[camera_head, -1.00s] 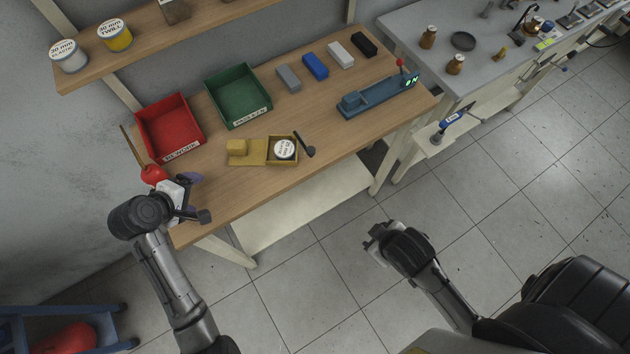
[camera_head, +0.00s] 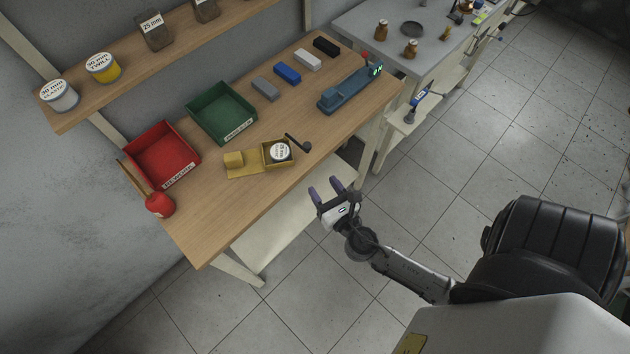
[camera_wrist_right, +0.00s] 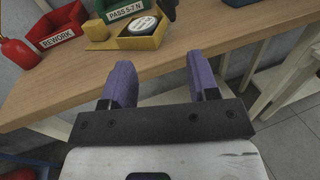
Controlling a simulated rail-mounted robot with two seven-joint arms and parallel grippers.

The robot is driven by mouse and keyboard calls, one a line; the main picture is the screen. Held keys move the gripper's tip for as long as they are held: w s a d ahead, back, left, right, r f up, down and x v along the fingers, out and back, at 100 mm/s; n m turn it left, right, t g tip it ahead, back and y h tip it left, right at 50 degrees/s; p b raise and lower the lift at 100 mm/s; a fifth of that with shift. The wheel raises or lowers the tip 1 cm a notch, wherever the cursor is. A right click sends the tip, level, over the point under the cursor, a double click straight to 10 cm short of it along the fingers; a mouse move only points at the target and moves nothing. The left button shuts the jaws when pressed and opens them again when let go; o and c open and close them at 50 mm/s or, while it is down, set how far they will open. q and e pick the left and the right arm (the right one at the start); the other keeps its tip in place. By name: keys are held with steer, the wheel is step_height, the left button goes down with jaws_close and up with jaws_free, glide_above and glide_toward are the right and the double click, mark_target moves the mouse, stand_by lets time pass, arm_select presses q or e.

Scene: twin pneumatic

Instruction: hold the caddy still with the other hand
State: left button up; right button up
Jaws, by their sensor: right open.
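The caddy looks to be the mustard-yellow holder (camera_head: 246,171) on the wooden bench, near its front edge. It has a box part holding a round white-labelled roll (camera_head: 279,151), a flat part with a small yellow block (camera_head: 233,159), and a dark crank-like handle (camera_head: 298,142) at its right. It also shows at the top of the right wrist view (camera_wrist_right: 112,43). My right gripper (camera_head: 325,188) is open and empty, in front of the bench edge and apart from the caddy. Its purple fingers (camera_wrist_right: 160,70) point toward the bench. My left gripper is not in view.
A red REWORK bin (camera_head: 163,148) and a green bin (camera_head: 214,106) stand behind the caddy. A red bottle-like object (camera_head: 159,204) is at the left end. Several small blocks and a blue device (camera_head: 345,92) lie to the right. The bench front (camera_head: 240,215) is clear.

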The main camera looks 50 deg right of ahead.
steer(key=shift+n, duration=0.3)
steer(key=x, duration=0.7)
steer(key=p+x, duration=0.1)
steer(key=x, duration=0.5)
steer(key=shift+w+p, duration=0.3)
steer(key=shift+w, duration=0.2)
steer(key=shift+c, duration=0.3)
jaws_close()
steer(key=shift+o, duration=0.3)
jaws_free()
